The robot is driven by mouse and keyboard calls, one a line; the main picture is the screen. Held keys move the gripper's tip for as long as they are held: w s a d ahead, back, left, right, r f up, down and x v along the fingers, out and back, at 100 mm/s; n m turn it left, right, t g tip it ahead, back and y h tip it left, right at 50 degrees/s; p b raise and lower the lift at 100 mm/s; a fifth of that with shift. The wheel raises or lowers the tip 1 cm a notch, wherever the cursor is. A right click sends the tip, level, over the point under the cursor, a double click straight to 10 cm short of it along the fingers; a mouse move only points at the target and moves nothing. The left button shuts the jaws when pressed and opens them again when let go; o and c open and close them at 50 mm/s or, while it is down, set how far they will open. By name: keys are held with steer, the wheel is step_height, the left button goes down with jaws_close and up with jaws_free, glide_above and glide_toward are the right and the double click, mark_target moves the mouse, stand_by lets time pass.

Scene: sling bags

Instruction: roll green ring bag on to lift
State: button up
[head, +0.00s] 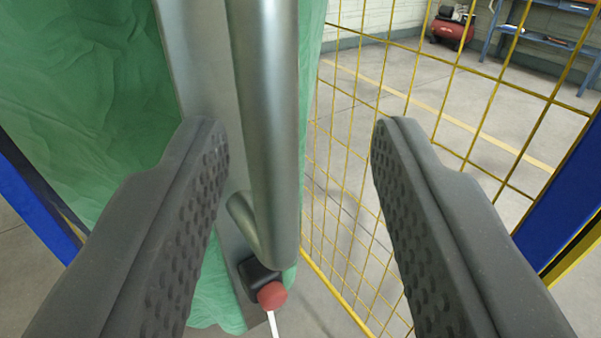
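The green bag (85,110) fills the left of the head view, its cloth wrinkled. A grey metal bar (203,62) runs down its front, with a round metal handle (268,120) fixed on it. My gripper (290,140) is open, its two dark ridged fingers spread wide. The handle appears between the fingers, closer to the left one. I cannot tell whether the left finger touches the bar. Under the handle is a black block with a red knob (272,295). No ring and no lift can be made out.
A yellow mesh fence (490,125) stands to the right, with blue posts (570,205) at the right and left edges. Behind it are bare concrete floor, a red compressor (452,30) and a blue shelf (545,38).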

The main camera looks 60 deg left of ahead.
steer(key=v, duration=0.8)
steer(key=shift+b, duration=0.45)
steer(key=shift+d, duration=0.1)
stand_by(0.6)
steer(key=w+d+r+m+t+h+b, duration=0.1)
steer(key=w+d+r+m+t+h, duration=0.2)
steer(key=d+r, duration=0.65)
steer(key=w+d+r+t+h+b, duration=0.1)
steer(key=w+d+r+t+h, duration=0.4)
steer(key=r, duration=0.7)
steer(key=s+d+r+m+h, duration=0.2)
steer(key=d+r+m+h, duration=0.1)
steer(key=d+r, duration=0.6)
steer(key=s+d+r+m+h+b, duration=0.25)
steer(key=s+d+r, duration=0.35)
steer(key=r, duration=0.3)
steer(key=s+d+r+m, duration=0.1)
steer(key=s+d+r, duration=0.1)
steer(key=s, duration=0.6)
steer(key=s+d+r+m+g+h+b, duration=0.1)
steer(key=s+r, duration=0.3)
steer(key=s, duration=0.4)
steer(key=s+d+r+m+h, duration=0.1)
steer(key=s+d+r, duration=0.2)
steer(key=s, duration=0.6)
steer(key=shift+r+g, duration=0.4)
